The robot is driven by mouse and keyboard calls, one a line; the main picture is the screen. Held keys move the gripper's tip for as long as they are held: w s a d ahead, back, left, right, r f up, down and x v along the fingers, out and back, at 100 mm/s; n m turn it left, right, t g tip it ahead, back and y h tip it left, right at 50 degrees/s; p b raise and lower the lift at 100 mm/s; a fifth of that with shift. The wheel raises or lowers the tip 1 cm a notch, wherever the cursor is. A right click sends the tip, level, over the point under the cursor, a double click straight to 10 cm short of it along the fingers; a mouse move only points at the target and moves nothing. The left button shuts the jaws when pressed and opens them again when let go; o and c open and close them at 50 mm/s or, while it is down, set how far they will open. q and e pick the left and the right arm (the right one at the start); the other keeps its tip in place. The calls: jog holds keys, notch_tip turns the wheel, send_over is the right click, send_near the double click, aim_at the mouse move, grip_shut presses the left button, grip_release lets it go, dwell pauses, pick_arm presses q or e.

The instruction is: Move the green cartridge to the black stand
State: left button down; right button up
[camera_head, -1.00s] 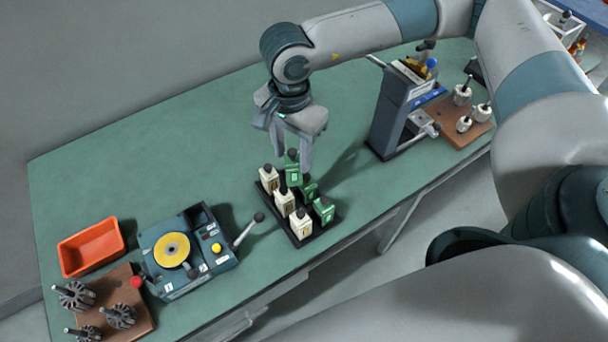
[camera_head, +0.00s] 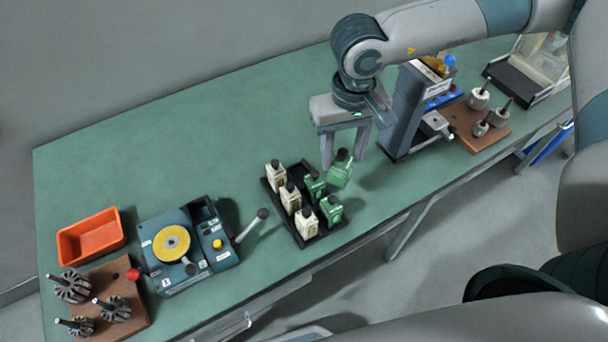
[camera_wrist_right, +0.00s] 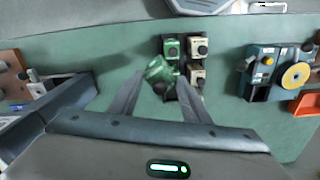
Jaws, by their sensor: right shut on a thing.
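A green cartridge (camera_head: 340,174) with a black cap hangs tilted between the fingers of my right gripper (camera_head: 343,160), just above and beyond the back right corner of the black tray. It also shows in the right wrist view (camera_wrist_right: 157,72) between the fingertips (camera_wrist_right: 160,82). The black tray (camera_head: 285,222) holds two other green cartridges (camera_head: 314,184) and several cream ones (camera_head: 290,197). A black base with clear panels (camera_head: 520,86) stands at the far right; I cannot tell whether it is the black stand. My left gripper is not in view.
A tall grey machine (camera_head: 402,108) stands right of my gripper, close to it. Left are a blue winding device with a lever (camera_head: 190,245), an orange bin (camera_head: 90,236) and a brown board with armatures. The back-left table is clear.

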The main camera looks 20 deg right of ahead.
dwell(0.5)
jog(key=w+a+f+m+p, duration=0.1)
jog(key=w+a+f+m, duration=0.1)
jog(key=w, duration=0.3)
jog(key=w+a+f+m+p, duration=0.1)
jog(key=w+a+f+m, duration=0.1)
jog(key=w, duration=0.4)
jog(key=shift+w+a+f+m+p, duration=0.35)
jog(key=shift+a+m, duration=0.55)
jog(key=shift+m, duration=0.3)
jog(key=shift+f, duration=0.15)
notch_tip(320, 180, down, 4)
jog(key=shift+f+b, duration=0.1)
jog(key=shift+b, duration=0.35)
